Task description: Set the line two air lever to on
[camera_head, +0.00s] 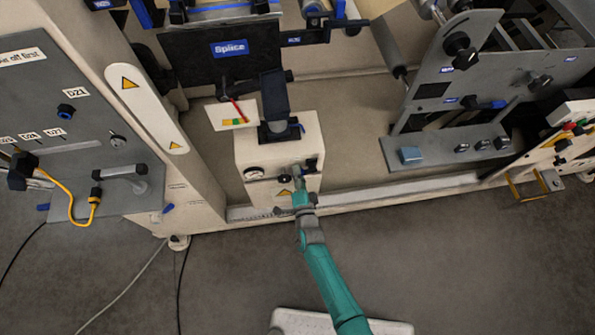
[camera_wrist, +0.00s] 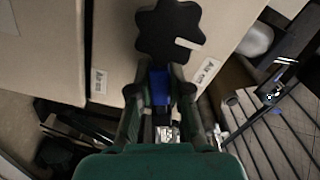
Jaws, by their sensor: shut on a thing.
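My gripper (camera_wrist: 160,92) is shut on a blue lever handle (camera_wrist: 160,84) in the wrist view. The handle sits between the two dark fingers, just below a black lobed knob (camera_wrist: 170,30). Small white labels stand either side, one at the left (camera_wrist: 99,82) and one starting with "Air" at the right (camera_wrist: 208,72); I cannot read them fully. The lever is hidden there by my gripper.
A grey panel (camera_head: 60,75) with a yellow cable (camera_head: 72,205) stands at the left. A dark "Splice" board (camera_head: 200,55) is above the box. A grey roller frame (camera_head: 440,150) stands at the right. The floor (camera_head: 480,260) in front is mostly clear.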

